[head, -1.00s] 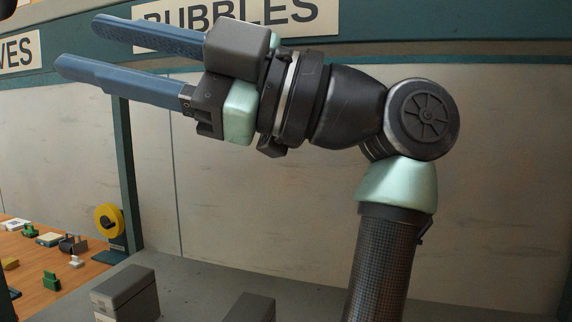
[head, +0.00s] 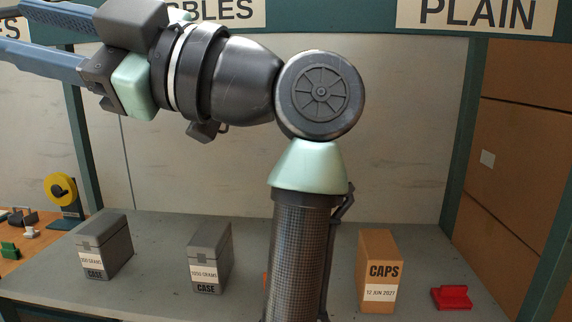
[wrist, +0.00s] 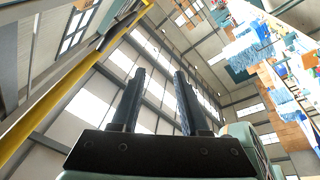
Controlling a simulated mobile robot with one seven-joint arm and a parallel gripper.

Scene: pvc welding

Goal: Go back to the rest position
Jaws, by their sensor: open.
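My gripper (head: 22,42) is at the upper left of the head view, held high above the bench, with its two blue fingers apart. The fingertips run out of the left edge there. In the wrist view my gripper (wrist: 158,85) points up toward the roof, its two dark fingers spread with nothing between them.
On the grey bench (head: 160,262) stand two grey cases (head: 104,246) (head: 209,257), a brown CAPS box (head: 379,270) and a red part (head: 452,297). A yellow reel (head: 61,189) and small parts are at left. BUBBLES and PLAIN signs (head: 478,14) hang above. My arm hides part of the bench.

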